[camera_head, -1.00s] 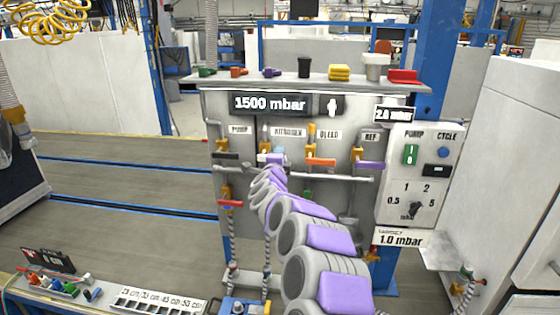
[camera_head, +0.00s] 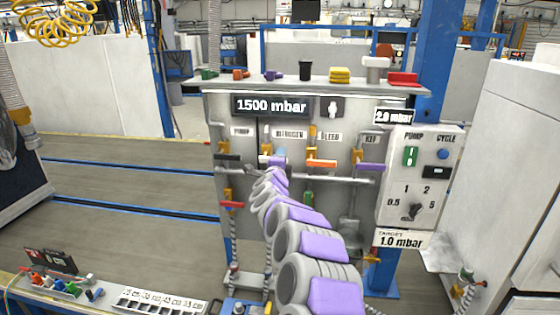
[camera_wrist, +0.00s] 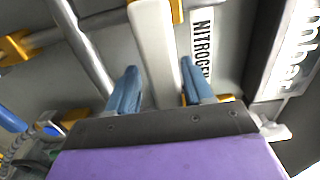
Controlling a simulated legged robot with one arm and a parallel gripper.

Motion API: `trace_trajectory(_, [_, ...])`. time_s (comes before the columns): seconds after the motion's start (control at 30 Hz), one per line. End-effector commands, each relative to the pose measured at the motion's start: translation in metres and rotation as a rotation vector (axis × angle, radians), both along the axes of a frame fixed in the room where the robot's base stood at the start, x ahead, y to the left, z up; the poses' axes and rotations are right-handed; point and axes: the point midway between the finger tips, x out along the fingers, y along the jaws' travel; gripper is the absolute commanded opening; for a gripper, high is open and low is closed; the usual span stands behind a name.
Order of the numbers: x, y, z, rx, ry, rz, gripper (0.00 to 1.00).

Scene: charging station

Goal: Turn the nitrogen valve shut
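The nitrogen valve (camera_head: 266,143) is on the grey panel, second from the left, with a yellow body and its NITROGEN label beside it. In the wrist view its pale, whitish lever (camera_wrist: 153,35) runs down between my two blue fingers. My gripper (camera_wrist: 161,85) has its fingers apart, one on each side of the lever. I cannot tell whether either finger touches it. In the head view my gripper (camera_head: 273,160) is at the valve, and my purple-and-grey arm hides part of the lever and the panel below.
The pump valve's dark handle (camera_head: 228,157) is to the left. The bleed valve's orange handle (camera_head: 321,163) and the ref valve's purple handle (camera_head: 370,167) are to the right. A horizontal pipe (camera_head: 340,180) runs just below. A control box (camera_head: 420,180) stands farther right.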

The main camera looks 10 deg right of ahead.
Motion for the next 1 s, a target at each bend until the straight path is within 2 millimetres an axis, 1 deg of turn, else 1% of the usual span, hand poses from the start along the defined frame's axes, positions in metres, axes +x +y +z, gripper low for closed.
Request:
trace_trajectory(0.27, [-0.002, 0.001, 0.003, -0.001, -0.004, 0.000, 0.51])
trace_trajectory(0.43, [-0.010, 0.003, 0.005, -0.001, -0.005, -0.002, 0.51])
trace_trajectory(0.57, [-0.022, 0.008, 0.003, 0.000, -0.001, 0.002, 0.51])
trace_trajectory(0.67, [-0.033, 0.011, 0.005, -0.001, -0.006, 0.000, 0.51])
trace_trajectory(1.0, [-0.072, 0.025, 0.005, 0.000, -0.004, 0.001, 0.51])
